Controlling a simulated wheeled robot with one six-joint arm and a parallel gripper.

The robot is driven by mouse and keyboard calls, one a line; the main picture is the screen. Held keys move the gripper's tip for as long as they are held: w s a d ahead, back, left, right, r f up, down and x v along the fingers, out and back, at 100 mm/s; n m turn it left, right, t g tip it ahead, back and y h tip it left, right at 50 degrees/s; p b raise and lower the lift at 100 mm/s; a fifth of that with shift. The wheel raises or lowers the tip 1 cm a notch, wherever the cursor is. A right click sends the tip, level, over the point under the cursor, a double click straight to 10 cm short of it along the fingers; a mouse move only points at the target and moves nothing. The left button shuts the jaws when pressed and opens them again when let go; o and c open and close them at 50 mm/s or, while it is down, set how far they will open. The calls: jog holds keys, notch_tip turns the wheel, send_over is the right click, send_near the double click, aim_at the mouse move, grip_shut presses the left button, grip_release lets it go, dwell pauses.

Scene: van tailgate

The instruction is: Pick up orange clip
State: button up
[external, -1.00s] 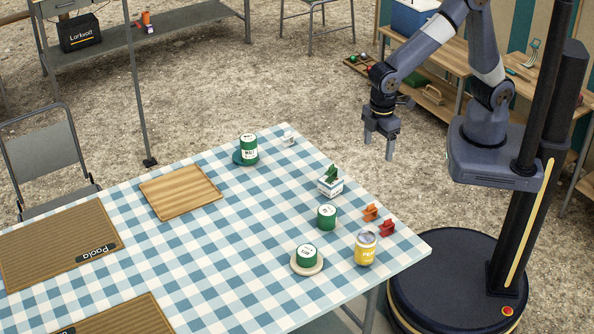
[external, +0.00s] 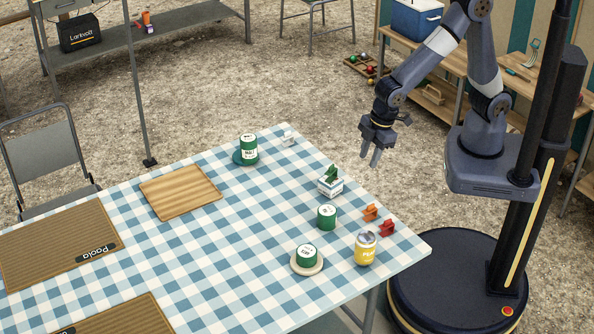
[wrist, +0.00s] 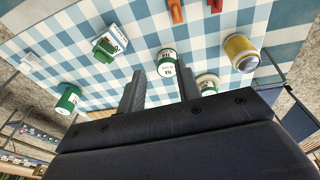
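The orange clip (external: 370,212) lies on the checked tablecloth near the table's right corner, next to a red clip (external: 387,228). In the wrist view the orange clip (wrist: 176,11) shows at the top edge, partly cut off, with the red clip (wrist: 215,5) to its right. My gripper (external: 376,160) hangs in the air beyond the table's right edge, above and apart from the clips. In the wrist view its two fingers (wrist: 160,92) are spread with nothing held between them; a green can (wrist: 167,63) shows beyond them.
A yellow can (external: 366,248), a green can (external: 327,217) and another green can on a round coaster (external: 306,268) stand near the clips. A white box with a green clip on top (external: 330,186) stands behind. A wooden board (external: 181,192) lies farther left.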

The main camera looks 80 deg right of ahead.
aim_at(374, 204)
jog(key=f+t+y+b, duration=0.2)
jog(key=f+b, duration=0.3)
jog(key=s+f+n+t+y+b, duration=0.1)
jog(key=f+t+y+b, duration=0.1)
jog(key=f+b, duration=0.2)
jog(key=s+f+t+y+b, duration=0.1)
jog(key=f+t+y+b, duration=0.1)
jog(key=f+b, duration=0.3)
jog(key=shift+d+f+n+y+b, duration=0.3)
jog(key=shift+d+f+n+b, duration=0.1)
jog(key=shift+b, duration=1)
jog(key=s+b, duration=0.1)
jog(key=s+y+b, duration=0.1)
jog(key=s+f+t+y+b, duration=0.1)
jog(key=shift+s+d+m, duration=0.1)
jog(key=shift+d+m, duration=0.3)
jog(key=shift+s+d+f+m, duration=0.15)
jog(key=shift+s+d+m, duration=0.1)
jog(key=shift+m, duration=0.25)
jog(key=shift+b+x, duration=0.7)
jog(key=shift+x, duration=2.95)
jog(key=shift+c, duration=0.3)
